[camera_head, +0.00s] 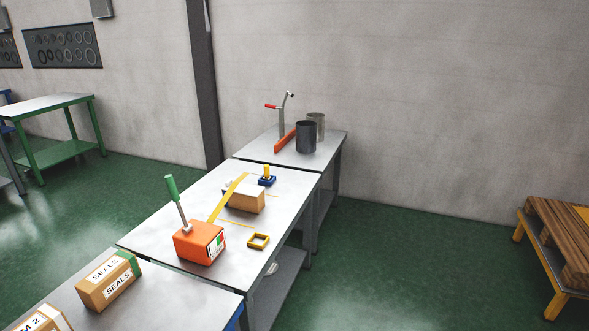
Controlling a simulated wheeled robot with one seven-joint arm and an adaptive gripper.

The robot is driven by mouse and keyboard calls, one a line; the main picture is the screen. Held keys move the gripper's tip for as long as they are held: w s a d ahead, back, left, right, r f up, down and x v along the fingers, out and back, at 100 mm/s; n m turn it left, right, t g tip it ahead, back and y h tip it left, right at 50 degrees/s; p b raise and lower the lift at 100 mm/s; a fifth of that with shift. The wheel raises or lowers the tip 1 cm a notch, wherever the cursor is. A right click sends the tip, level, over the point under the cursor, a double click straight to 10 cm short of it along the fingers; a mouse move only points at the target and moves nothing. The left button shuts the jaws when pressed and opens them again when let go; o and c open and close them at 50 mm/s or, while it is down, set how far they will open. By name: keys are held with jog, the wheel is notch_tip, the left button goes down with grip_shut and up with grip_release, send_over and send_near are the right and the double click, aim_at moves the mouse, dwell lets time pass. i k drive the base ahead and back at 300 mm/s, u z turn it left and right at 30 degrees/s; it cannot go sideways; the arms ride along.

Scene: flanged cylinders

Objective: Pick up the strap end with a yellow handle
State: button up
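A small upright yellow handle (267,170) stands on a blue base (267,181) at the back of the middle table. Thin yellow strap pieces also lie on the tabletop by the cardboard box. Whether the strap joins the yellow handle is too small to tell. The orange box has a grey lever with a green grip (171,188). My gripper is not in view.
Green floor is open on the right, before a pallet (562,245).

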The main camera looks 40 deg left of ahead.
aim_at(266, 167)
jog(key=i, duration=1.75)
jog(key=u, duration=0.9)
jog(key=i, duration=1.05)
jog(key=u, duration=1.05)
